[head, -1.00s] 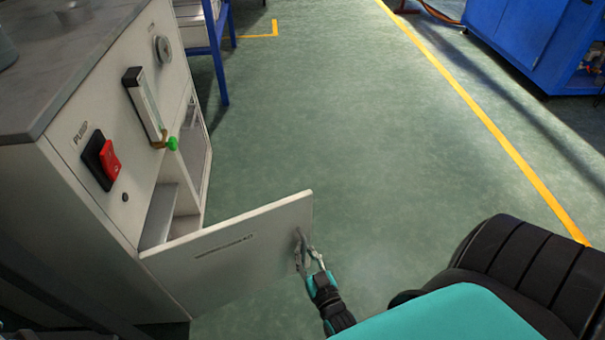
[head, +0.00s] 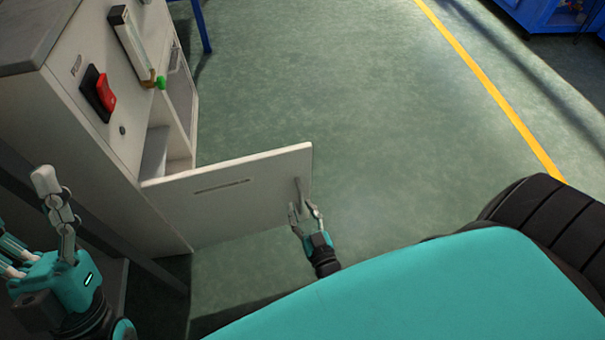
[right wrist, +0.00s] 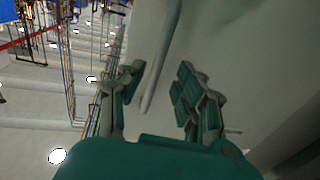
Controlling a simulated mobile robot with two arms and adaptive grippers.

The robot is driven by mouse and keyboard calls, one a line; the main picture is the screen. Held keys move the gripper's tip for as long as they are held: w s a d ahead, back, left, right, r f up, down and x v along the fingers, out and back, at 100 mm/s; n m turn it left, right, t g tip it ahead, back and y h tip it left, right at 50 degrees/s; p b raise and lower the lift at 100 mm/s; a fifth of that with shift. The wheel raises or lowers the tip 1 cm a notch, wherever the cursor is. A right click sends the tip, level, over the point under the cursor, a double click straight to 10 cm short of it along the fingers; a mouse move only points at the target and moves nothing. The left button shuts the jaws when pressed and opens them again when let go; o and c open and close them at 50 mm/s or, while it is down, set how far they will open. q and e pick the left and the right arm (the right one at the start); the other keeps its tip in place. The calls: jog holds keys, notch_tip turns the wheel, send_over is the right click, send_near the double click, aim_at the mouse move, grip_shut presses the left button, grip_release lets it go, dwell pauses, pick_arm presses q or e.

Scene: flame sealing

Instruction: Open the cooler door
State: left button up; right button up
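The white cooler door (head: 235,198) stands swung out from the cabinet front, with its hinged edge at the left and a slim vertical handle (head: 299,190) near its free edge. My right gripper (head: 305,208) is at the lower part of the handle. In the right wrist view the handle (right wrist: 161,65) lies between the two spread fingers (right wrist: 160,92), with gaps on both sides, so the gripper is not closed on it. My left gripper (head: 25,225) is at the left edge of the head view, fingers spread and empty, away from the door.
The cabinet (head: 105,150) has a red switch (head: 105,94), a gauge tube (head: 133,45) with a green knob, and an open compartment (head: 158,150) behind the door. Green floor (head: 360,120) is clear to the right of the door, with a yellow line (head: 490,85) beyond.

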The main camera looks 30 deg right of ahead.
jog(key=s+a, duration=0.1)
jog(key=s, duration=0.6)
jog(key=shift+s, duration=0.1)
